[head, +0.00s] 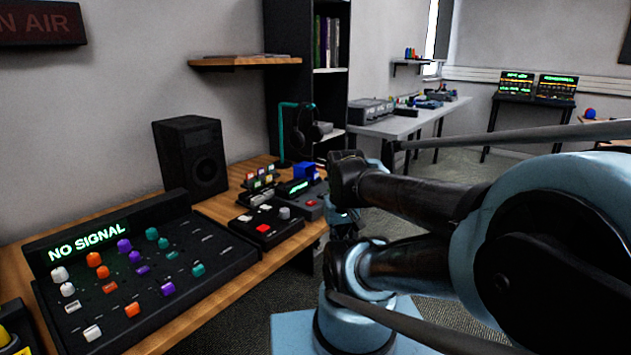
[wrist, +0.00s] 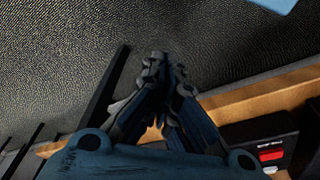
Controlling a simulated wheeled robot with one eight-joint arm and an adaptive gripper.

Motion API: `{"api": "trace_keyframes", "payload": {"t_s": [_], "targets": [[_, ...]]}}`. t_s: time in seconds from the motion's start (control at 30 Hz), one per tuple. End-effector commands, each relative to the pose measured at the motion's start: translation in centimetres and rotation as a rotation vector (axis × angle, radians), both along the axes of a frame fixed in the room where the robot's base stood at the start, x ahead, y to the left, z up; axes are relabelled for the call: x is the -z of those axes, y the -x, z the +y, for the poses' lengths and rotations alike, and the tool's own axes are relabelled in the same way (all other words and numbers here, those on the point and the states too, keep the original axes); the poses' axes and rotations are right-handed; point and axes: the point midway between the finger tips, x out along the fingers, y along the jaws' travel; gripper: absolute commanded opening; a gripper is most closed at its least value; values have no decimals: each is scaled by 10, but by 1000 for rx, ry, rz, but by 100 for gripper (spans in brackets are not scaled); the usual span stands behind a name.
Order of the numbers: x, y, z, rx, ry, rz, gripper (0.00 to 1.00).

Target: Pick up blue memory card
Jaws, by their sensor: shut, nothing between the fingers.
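My gripper (wrist: 162,62) is shut and empty in the wrist view, with its fingertips together over the dark carpet, beyond the wooden desk edge. In the head view my gripper is mostly hidden behind my dark arm links. I cannot make out the blue memory card for certain. A small blue block (head: 304,171) stands at the far end of the desk, and small coloured pieces (head: 262,178) stand in a dark holder beside it; they are too small to identify.
The wooden desk (head: 205,317) holds a mixing console (head: 200,262) with coloured knobs, a speaker (head: 190,157), a dark box with a red button (head: 263,228) and a headphone stand (head: 283,130). A grey table (head: 400,125) with devices stands farther back. Carpet lies right of the desk.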

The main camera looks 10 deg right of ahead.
Motion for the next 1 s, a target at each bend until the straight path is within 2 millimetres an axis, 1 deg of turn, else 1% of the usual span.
{"api": "trace_keyframes", "payload": {"t_s": [0.13,0.17,0.2,0.27,0.3,0.37,0.4,0.47,0.6,0.67,0.8,1.0], "targets": [[0,0,0,0,0,0,0],[0,0,0,0,0,0,2],[0,0,0,0,0,0,11],[-7,7,0,-4,1,-10,25],[-10,6,0,-9,1,-9,34],[-18,0,0,-23,4,-6,48],[-26,-6,0,-34,6,-2,53],[-40,-17,0,-60,10,5,53],[-78,-47,1,-131,22,24,53],[-93,-61,1,-162,27,32,53],[-125,-95,1,-233,36,53,53],[-167,-147,1,-337,48,80,53]]}}
